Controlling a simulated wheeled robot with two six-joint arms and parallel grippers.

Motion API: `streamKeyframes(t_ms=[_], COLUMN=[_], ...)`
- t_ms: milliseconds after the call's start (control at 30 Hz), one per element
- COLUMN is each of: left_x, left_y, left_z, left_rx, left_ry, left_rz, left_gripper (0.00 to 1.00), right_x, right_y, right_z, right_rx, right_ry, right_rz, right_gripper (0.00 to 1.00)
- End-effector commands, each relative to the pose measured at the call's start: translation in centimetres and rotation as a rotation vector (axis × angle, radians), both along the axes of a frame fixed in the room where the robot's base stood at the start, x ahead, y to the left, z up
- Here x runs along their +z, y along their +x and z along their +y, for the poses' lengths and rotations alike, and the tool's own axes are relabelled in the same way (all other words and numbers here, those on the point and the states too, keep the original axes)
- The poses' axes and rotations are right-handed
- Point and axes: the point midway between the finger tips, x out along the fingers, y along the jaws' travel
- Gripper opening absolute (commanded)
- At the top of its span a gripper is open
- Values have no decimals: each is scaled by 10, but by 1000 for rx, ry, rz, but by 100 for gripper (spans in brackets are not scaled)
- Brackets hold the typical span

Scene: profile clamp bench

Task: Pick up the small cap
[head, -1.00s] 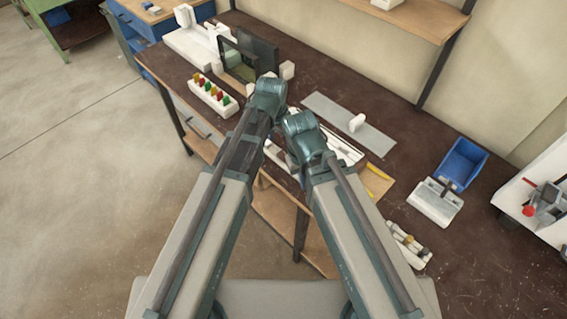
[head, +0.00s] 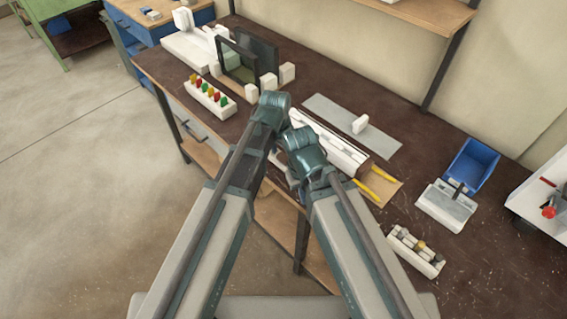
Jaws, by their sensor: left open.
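The small cap cannot be told for sure from here. A white rack (head: 436,268) at the lower right of the bench holds several small grey and yellow pieces. Another white rack (head: 205,106) at the left holds several red, yellow and green pieces. My left gripper (head: 279,164) shows only in part, behind my two arms near the bench's front edge. It is open, and I see nothing held in it. My right gripper is hidden behind my arm and cannot be made out.
A long white profile fixture (head: 335,146) lies beside the arms. Behind it is a grey mat (head: 388,143) with a white block (head: 360,124). A blue bin (head: 480,158) and a clamp block (head: 446,205) stand at the right. A dark frame (head: 238,62) stands at the back left.

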Motion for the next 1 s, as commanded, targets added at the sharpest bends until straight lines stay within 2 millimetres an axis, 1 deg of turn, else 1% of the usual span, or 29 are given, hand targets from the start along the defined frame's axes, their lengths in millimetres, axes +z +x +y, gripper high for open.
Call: streamKeyframes(t_ms=[133, 167, 200, 267, 300, 367, 400, 467, 500, 633, 667, 867, 1000], left_x=[1, 1, 1, 1, 1, 1, 1, 1, 1, 1, 1, 2, 6], left_y=[0, 0, 0, 0, 0, 0, 0, 0, 0, 0, 0, 0, 0], left_z=[0, 0, 0, 0, 0, 0, 0, 0, 0, 0, 0, 0, 0], left_rx=[0, 0, 0, 0, 0, 0, 0, 0, 0, 0, 0, 0, 0], left_ry=[0, 0, 0, 0, 0, 0, 0, 0, 0, 0, 0, 0, 0], left_rz=[0, 0, 0, 0, 0, 0, 0, 0, 0, 0, 0, 0, 0], left_gripper=[92, 91, 84, 73, 66, 55, 48, 37, 30, 6, 5, 5, 5], right_x=[1, 1, 1, 1, 1, 1, 1, 1, 1, 1, 1, 2, 6], right_y=[0, 0, 0, 0, 0, 0, 0, 0, 0, 0, 0, 0, 0], right_z=[0, 0, 0, 0, 0, 0, 0, 0, 0, 0, 0, 0, 0], right_rx=[0, 0, 0, 0, 0, 0, 0, 0, 0, 0, 0, 0, 0], right_ry=[0, 0, 0, 0, 0, 0, 0, 0, 0, 0, 0, 0, 0], right_rz=[0, 0, 0, 0, 0, 0, 0, 0, 0, 0, 0, 0, 0], right_gripper=[0, 0, 0, 0, 0, 0, 0, 0, 0, 0, 0, 0, 0])
